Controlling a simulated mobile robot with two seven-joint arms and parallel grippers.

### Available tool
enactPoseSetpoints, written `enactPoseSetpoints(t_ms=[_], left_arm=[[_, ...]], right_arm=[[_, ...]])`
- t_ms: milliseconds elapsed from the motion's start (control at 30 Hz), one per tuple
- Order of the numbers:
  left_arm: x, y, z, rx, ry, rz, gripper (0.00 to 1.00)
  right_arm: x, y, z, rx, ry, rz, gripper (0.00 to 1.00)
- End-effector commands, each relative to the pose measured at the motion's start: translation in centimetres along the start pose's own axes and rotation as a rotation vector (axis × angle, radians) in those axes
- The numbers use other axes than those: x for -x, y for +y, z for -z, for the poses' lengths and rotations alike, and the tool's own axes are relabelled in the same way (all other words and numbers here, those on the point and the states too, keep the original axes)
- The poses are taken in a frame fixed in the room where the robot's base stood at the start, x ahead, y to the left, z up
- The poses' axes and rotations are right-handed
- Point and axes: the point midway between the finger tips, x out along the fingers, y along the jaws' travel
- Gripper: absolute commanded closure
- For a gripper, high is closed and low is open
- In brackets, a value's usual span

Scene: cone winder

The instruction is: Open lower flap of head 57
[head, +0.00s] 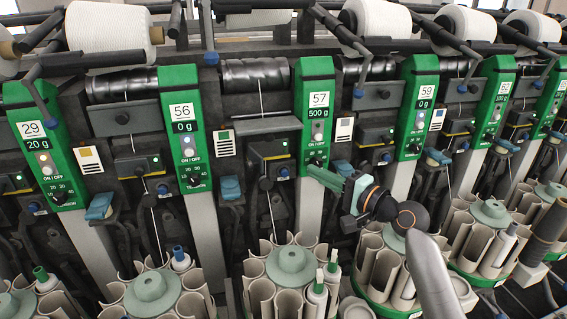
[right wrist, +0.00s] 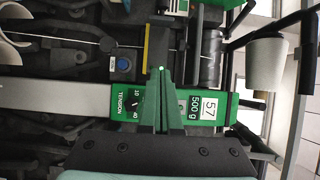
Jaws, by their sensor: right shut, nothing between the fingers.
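Head 57 has a green panel (head: 318,115) that reads 57 and 500 g; it also shows in the right wrist view (right wrist: 200,107), turned sideways. Left of the panel, below the black roller (head: 255,73), are a grey cover (head: 268,126) and a darker piece with a yellow-edged box (head: 277,157). I cannot tell for sure which part is the lower flap. My right gripper (head: 313,170) is shut and empty near the bottom of the panel. My left gripper is not in view.
Head 56 (head: 185,125) stands to the left and head 59 (head: 418,105) to the right. Round magazines of tubes (head: 291,265) stand below the heads. A white yarn cone (head: 378,22) sits above. A thin thread runs down left of the panel.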

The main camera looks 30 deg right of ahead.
Motion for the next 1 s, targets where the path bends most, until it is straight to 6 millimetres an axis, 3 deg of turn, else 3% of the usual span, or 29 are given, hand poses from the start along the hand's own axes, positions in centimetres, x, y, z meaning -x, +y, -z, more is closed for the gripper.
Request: enactPoseSetpoints(t_ms=[533,700,1000], left_arm=[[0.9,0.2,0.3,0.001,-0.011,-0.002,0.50],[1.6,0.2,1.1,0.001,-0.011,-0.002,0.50],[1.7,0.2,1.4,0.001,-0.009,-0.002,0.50]], right_arm=[[-9.9,-0.2,-0.1,-0.001,-0.001,0.001,1.00],[-10.2,-0.2,-2.8,-0.001,-0.002,0.000,1.00],[-10.4,0.0,-4.0,0.002,0.000,-0.001,1.00]])
